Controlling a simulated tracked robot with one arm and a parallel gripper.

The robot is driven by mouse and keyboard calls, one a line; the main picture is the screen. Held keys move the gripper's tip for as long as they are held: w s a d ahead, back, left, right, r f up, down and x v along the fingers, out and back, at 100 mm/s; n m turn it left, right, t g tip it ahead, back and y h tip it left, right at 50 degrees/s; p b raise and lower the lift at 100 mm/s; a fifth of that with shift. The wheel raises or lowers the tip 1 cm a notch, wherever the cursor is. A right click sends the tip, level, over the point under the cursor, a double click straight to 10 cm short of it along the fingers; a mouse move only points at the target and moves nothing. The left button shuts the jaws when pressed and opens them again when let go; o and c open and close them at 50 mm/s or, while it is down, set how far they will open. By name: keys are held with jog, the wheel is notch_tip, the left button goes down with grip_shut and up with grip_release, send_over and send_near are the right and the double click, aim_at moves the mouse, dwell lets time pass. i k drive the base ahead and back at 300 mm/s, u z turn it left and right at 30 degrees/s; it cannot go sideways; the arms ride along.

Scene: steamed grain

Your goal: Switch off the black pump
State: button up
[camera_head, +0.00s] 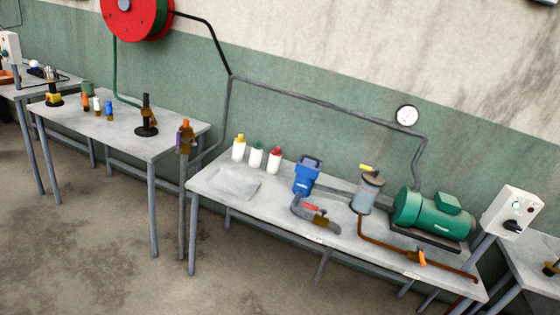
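No pump with a black body stands out clearly in this view. A green motor or pump (428,210) sits on a dark base at the right end of the near table. A white switch box (512,212) with small lights and a black rotary knob (513,226) stands on a post at that table's right end. A second white switch box (9,50) is partly cut off at the far left edge. A small black upright device (147,118) stands on the middle table. I cannot tell whether it is a pump. My gripper is not in view.
The near table (225,205) also holds a blue unit (307,175), a grey canister (368,190), three white bottles and pipes. A red hose reel (137,14) and a round gauge (407,115) are on the wall. The floor (90,240) in front of the tables is clear.

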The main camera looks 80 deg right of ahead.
aim_at(511, 225)
jog(key=z, duration=1.9)
